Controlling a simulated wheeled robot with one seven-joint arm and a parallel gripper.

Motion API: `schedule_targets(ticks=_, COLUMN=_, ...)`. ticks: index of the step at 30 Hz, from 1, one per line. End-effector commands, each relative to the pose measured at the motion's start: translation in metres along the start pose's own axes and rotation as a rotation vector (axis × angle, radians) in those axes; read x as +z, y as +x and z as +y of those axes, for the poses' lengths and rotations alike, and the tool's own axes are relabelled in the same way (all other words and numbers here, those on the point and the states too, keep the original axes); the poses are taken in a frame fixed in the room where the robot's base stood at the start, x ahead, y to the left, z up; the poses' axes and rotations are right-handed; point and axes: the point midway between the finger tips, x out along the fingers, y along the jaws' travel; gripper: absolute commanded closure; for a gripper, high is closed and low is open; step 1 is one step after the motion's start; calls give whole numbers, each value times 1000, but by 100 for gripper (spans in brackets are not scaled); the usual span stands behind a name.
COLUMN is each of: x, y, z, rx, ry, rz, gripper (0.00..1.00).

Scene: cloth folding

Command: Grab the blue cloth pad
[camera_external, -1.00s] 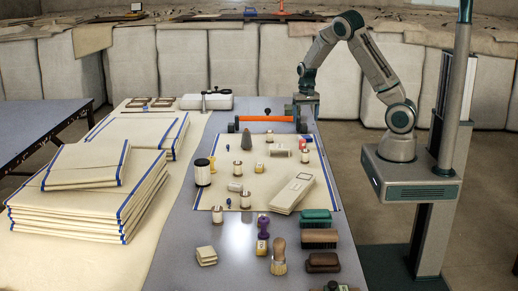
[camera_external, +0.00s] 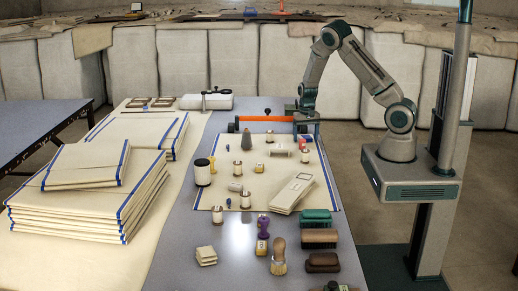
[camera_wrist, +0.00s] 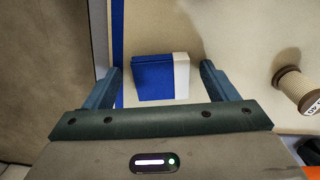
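The blue cloth pad (camera_wrist: 153,78) shows in the wrist view as a folded blue block with a cream band (camera_wrist: 181,76) along its right side. It lies on a cream cloth with a blue edge stripe. My gripper (camera_wrist: 160,82) is open, with one finger on each side of the pad and a gap to both. I cannot tell the height of the fingertips above the cloth.
A thread spool (camera_wrist: 296,90) stands right of my gripper. The orange bar (camera_external: 268,118) lies close by. Stacked cream cloths (camera_external: 85,205) are at left.

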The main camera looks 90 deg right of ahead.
Motion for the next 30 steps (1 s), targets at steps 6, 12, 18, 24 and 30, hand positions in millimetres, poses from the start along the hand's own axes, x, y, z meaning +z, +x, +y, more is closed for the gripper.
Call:
schedule_targets(ticks=6, x=0, y=0, z=0, rx=0, ry=0, rz=0, gripper=68)
schedule_targets(ticks=12, x=0, y=0, z=0, rx=0, ry=0, rz=0, gripper=68)
schedule_targets(ticks=18, x=0, y=-7, z=-1, rx=-1, ry=-1, rz=2, gripper=68)
schedule_targets(ticks=24, x=-1, y=-34, z=-1, rx=-3, ry=-3, rz=4, gripper=68)
schedule_targets(ticks=30, x=-3, y=-63, z=37, rx=-3, ry=5, rz=3, gripper=68)
